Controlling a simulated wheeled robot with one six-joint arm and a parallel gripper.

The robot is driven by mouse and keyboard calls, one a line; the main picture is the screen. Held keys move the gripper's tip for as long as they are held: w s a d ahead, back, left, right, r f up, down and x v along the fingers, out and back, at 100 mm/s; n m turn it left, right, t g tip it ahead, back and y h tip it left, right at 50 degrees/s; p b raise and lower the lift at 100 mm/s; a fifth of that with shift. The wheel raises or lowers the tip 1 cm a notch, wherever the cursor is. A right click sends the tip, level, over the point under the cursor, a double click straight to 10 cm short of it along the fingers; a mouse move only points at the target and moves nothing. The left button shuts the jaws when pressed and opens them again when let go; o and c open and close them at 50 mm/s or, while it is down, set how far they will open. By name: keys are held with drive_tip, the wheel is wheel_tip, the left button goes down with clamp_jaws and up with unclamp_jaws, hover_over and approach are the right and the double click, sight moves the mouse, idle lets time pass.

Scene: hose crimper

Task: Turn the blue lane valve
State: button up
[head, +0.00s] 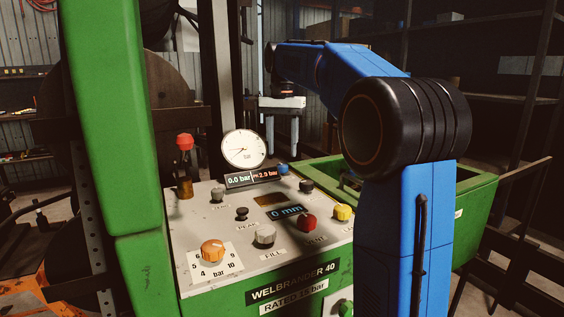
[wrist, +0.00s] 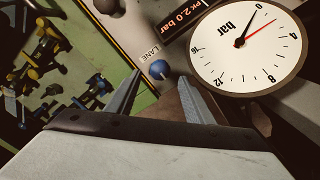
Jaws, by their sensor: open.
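The blue lane valve (head: 282,168) is a small round knob at the back edge of the control panel, beside the pressure display. In the wrist view the blue knob (wrist: 160,70) sits by its LANE label, just beyond the fingertips and roughly centred between them. My gripper (wrist: 159,82) is open, with a finger to either side of the knob in the picture and nothing held. Contact with the knob does not show.
A round pressure gauge (head: 244,149) stands left of the valve, close to the right finger in the wrist view (wrist: 250,45). A dark knob (head: 306,186) sits nearby. A green bin (head: 478,208) with fittings is beside the panel. A green column (head: 105,110) stands left.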

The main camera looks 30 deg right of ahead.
sight(282, 165)
drive_tip(key=shift+f, duration=2.55)
drive_tip(key=shift+c, duration=0.3)
drive_tip(key=c, duration=1)
